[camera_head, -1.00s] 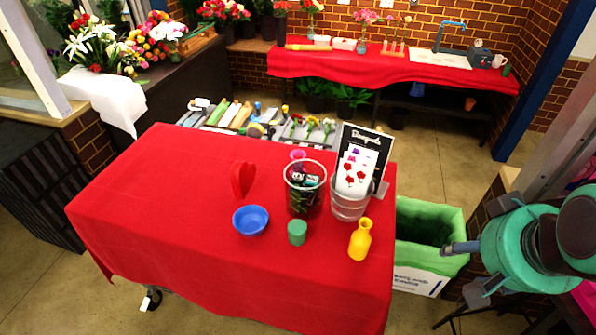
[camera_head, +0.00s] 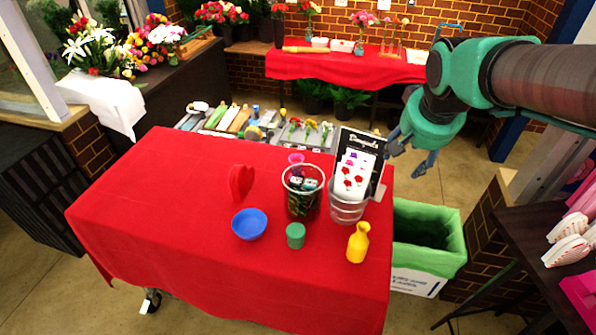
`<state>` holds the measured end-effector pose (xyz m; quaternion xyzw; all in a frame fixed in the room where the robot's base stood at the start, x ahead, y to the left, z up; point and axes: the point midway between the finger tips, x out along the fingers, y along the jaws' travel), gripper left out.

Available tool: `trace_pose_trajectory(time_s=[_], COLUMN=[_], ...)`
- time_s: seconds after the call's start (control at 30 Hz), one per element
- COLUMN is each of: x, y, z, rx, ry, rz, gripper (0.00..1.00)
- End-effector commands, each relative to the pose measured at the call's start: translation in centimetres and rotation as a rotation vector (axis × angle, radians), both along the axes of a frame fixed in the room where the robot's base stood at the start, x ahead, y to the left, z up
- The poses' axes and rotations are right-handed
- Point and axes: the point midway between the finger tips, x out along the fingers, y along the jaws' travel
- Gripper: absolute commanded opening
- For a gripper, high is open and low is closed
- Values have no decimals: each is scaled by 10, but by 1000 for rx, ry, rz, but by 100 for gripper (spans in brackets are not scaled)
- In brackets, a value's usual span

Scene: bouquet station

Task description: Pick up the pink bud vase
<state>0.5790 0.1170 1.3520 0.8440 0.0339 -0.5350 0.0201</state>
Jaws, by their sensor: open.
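A small pink object (camera_head: 296,158), likely the pink bud vase, stands on the red-covered table behind a clear container; only its top shows and the rest is hidden. My gripper (camera_head: 406,158) is open and empty. It hangs fingers down beyond the table's right edge, to the right of the card display and well to the right of the pink object.
On the red table (camera_head: 150,210) stand the clear container (camera_head: 303,205) with dark contents, a metal bucket (camera_head: 347,210) with cards, a yellow vase (camera_head: 358,242), a green cylinder (camera_head: 296,235), a blue bowl (camera_head: 249,224) and a red heart (camera_head: 241,183). A green-lined bin (camera_head: 428,262) stands right.

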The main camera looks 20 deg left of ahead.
Motion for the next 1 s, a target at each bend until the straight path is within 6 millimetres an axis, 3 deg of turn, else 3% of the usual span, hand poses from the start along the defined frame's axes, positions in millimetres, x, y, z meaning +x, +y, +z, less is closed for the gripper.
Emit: trace_pose_trajectory(time_s=[0.1,0.47,1.0], x=[28,103,190], y=[23,96,226], z=[-7,-37,-119], rx=[-1,-3,-8], ry=[8,21,38], rz=[13,43,94], gripper=[56,56,56])
